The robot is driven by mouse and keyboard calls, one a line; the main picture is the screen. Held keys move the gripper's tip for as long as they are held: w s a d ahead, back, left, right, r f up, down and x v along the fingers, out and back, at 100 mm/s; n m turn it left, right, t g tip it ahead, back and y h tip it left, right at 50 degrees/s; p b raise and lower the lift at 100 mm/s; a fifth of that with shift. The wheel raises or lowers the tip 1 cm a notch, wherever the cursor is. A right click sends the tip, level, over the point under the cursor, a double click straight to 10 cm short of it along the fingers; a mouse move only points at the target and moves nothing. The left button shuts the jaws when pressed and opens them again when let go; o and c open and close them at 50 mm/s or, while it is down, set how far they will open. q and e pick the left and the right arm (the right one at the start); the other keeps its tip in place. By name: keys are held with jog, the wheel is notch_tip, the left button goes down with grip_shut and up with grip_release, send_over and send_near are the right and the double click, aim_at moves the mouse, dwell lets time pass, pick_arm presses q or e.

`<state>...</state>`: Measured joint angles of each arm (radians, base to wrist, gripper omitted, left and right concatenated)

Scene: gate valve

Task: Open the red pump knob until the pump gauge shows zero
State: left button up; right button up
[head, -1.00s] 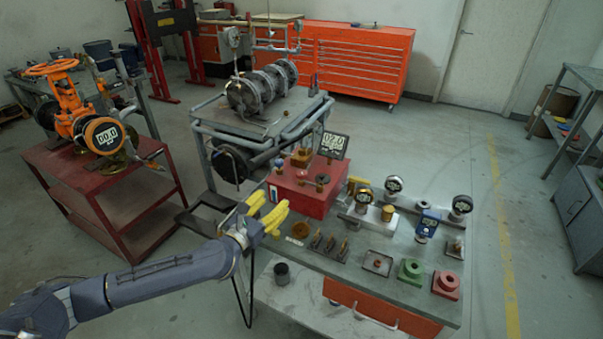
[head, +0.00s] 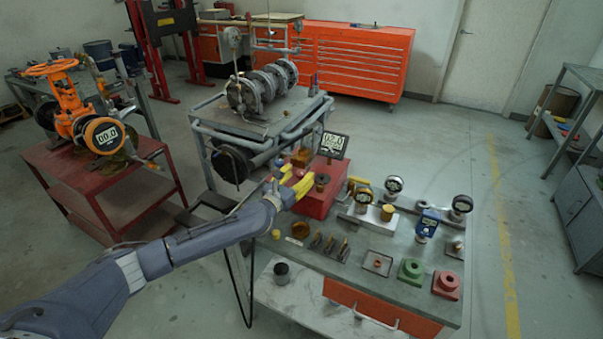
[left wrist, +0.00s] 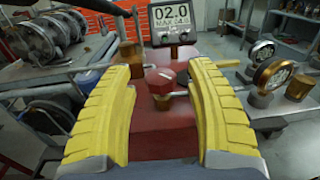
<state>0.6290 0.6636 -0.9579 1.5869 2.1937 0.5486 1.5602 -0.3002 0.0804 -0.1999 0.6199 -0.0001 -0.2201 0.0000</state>
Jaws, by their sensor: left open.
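The pump is a red box (head: 316,206) on the workbench with a gauge (head: 332,145) behind it. In the left wrist view the pump gauge (left wrist: 171,20) reads 02.0. The red knob (left wrist: 159,80) sits on a brass stem on top of the red box, between my finger pads in that view. My left gripper (head: 299,178) has yellow ribbed fingers and is open at the pump's top. I see no finger touching the knob. In the head view my fingers cover most of the pump's top, so I cannot make the knob out there. My right gripper is not in view.
Several round gauges (head: 394,184) and brass fittings stand right of the pump. Green (head: 411,270) and red (head: 446,284) blocks sit at the bench's front right. An orange valve (head: 70,105) stands on a red cart at left. A flanged pipe assembly is behind the pump.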

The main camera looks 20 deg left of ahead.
pick_arm(q)
jog(key=shift+x, duration=1)
jog(key=shift+c, duration=0.3)
jog(key=c, duration=1.1)
jog(key=shift+n+y, duration=0.7)
jog(key=shift+y, duration=0.4)
grip_shut()
